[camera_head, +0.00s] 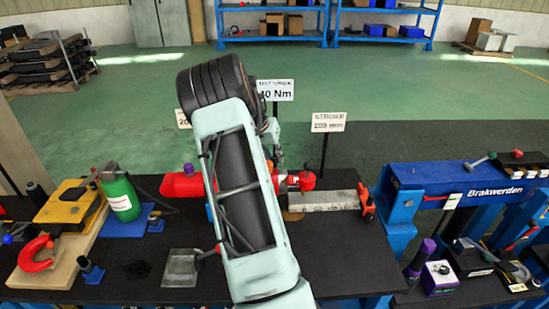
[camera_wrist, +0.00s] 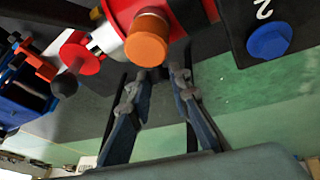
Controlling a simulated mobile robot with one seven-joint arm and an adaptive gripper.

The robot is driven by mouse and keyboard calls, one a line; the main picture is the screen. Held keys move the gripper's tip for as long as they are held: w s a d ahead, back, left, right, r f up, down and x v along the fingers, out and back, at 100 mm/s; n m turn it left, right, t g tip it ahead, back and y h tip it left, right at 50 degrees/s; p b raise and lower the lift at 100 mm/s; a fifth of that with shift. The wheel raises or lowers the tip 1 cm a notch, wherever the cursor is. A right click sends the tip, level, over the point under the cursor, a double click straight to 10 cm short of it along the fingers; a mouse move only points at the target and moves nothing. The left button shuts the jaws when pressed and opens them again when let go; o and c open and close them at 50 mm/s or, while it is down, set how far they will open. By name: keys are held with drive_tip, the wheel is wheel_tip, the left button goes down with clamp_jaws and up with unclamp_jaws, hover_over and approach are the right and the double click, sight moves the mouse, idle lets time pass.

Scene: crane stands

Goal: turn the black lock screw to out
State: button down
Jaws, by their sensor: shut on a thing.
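A red cylinder (camera_head: 182,186) lies across the black table behind my arm in the head view. In the wrist view its red body (camera_wrist: 118,12) carries an orange cap (camera_wrist: 147,38), with a dark ball-shaped knob (camera_wrist: 65,85) at left. How far the screw is turned cannot be seen. In the head view my arm hides the fingertips and the middle of the cylinder.
A green bottle (camera_head: 121,196), a yellow box (camera_head: 68,203) and a red shackle (camera_head: 36,254) stand at left. A "40 Nm" sign (camera_head: 274,90) and a stroke sign (camera_head: 328,122) rise behind. A blue beam (camera_head: 450,180) is at right. The front table centre-right is bare.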

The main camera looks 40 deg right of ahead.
drive_tip(key=n+b, duration=0.1)
drive_tip(key=n+t+y, duration=0.1)
drive_tip(key=t+y+b, duration=0.1)
drive_tip(key=shift+s+d+f+n+b, duration=0.1)
drive_tip(key=shift+s+d+n+b, duration=0.2)
drive_tip(key=shift+n, duration=0.1)
drive_tip(key=n+y, duration=0.1)
drive_tip(key=n+t+y+b, duration=0.1)
drive_tip(key=n+t+b, duration=0.1)
drive_tip(key=shift+s+d+y, duration=0.15)
drive_tip(key=shift+d+y, duration=0.1)
drive_tip(key=shift+y, duration=0.15)
drive_tip(key=n+t+y, duration=0.1)
drive_tip(key=n+y, duration=0.2)
drive_tip(key=n, duration=0.1)
drive_tip(key=shift+d+p, duration=0.15)
drive_tip(key=shift+p, duration=0.2)
drive_tip(key=shift+d+n+y+p, duration=0.1)
drive_tip(key=shift+n+y+p, duration=0.7)
drive_tip(key=shift+n+y, duration=0.4)
drive_tip(key=shift+f+y, duration=0.15)
drive_tip(key=shift+y, duration=0.15)
drive_tip(key=c, duration=1.8)
unclamp_jaws()
drive_tip(key=shift+o, duration=0.2)
drive_tip(key=shift+d, duration=0.1)
